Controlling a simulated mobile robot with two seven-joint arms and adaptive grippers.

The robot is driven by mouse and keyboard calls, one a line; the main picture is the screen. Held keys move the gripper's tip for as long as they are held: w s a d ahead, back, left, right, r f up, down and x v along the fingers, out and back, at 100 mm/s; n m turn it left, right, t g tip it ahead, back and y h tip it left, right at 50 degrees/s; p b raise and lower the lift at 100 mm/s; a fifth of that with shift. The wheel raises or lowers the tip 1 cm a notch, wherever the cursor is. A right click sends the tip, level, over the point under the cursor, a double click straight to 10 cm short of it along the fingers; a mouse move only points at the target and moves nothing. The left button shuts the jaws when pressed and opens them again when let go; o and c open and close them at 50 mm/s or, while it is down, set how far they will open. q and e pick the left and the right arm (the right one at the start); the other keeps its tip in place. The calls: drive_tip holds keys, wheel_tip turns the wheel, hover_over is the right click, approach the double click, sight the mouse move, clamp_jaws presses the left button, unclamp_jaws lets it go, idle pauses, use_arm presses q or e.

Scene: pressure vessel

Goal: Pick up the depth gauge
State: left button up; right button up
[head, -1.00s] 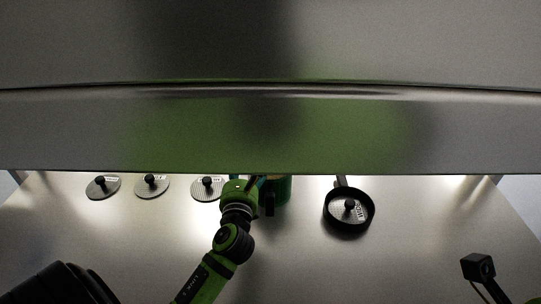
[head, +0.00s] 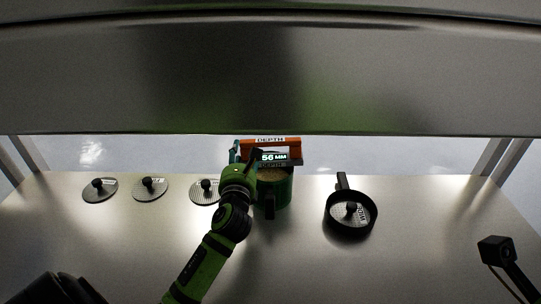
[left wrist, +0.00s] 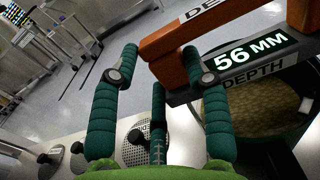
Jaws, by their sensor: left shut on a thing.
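The depth gauge (head: 270,150) is an orange and dark piece labelled DEPTH, with a display reading 56 MM. It is at the back of the table, above the rear of a green pot. In the left wrist view the gauge (left wrist: 245,58) crosses the upper right, against the right finger. My left gripper (head: 248,158) is beside the gauge in the head view. In the left wrist view its green ribbed fingers (left wrist: 160,70) are shut on the gauge, with a teal scaled strip between them. The exact contact is partly hidden.
The green pot (head: 285,195) holds tan, grainy contents. A black pan (head: 372,222) with a round plate in it stands right. Several knobbed metal discs (head: 104,193) lie left. A black box on a post (head: 495,250) stands far right. A metal panel (head: 400,85) hangs overhead.

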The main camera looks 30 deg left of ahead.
use_arm(q)
clamp_jaws()
